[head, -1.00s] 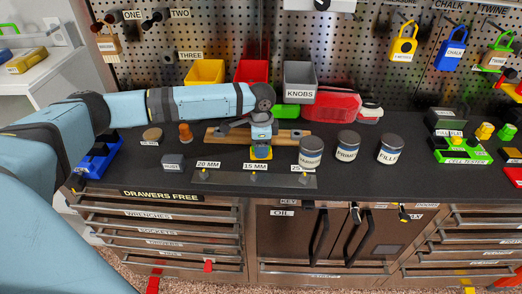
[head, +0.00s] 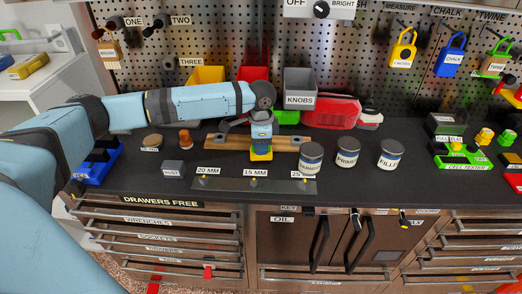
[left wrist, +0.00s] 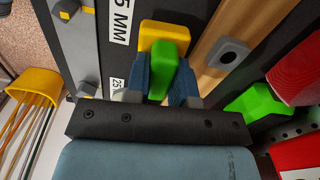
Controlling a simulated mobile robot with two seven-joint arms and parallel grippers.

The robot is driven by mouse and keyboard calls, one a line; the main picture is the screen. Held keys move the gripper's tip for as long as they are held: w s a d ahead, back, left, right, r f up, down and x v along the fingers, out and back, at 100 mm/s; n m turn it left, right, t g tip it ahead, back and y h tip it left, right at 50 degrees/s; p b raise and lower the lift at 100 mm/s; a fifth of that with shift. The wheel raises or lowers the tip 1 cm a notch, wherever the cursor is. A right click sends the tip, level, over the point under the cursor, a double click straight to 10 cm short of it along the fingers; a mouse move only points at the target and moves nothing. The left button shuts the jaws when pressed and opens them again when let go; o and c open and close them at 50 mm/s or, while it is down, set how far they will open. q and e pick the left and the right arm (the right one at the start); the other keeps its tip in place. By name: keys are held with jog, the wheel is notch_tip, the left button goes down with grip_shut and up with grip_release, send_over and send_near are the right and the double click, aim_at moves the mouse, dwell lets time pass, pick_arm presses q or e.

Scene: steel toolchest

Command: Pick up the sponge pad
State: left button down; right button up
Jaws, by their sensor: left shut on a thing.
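The sponge pad (head: 261,155) is a yellow block at the tip of my left gripper (head: 261,144), near the middle of the bench in the head view. In the left wrist view the sponge pad (left wrist: 158,31) shows a yellow part with a green grip standing on it. The two blue fingers of my left gripper (left wrist: 161,80) are shut on the green grip from both sides. The pad appears slightly above the dark bench top, behind the 15 MM label. The fingers hide part of it. My right gripper is not in view.
A wooden rail (head: 221,140) lies just behind the gripper. A labelled strip (head: 228,185) lies in front. Dark jars, the nearest being (head: 311,158), stand to the right. A grey KNOBS bin (head: 300,82) and a red toolbox (head: 332,112) are behind.

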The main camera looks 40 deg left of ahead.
pick_arm(q)
notch_tip(320, 180, up, 18)
jog(key=shift+f, duration=0.2)
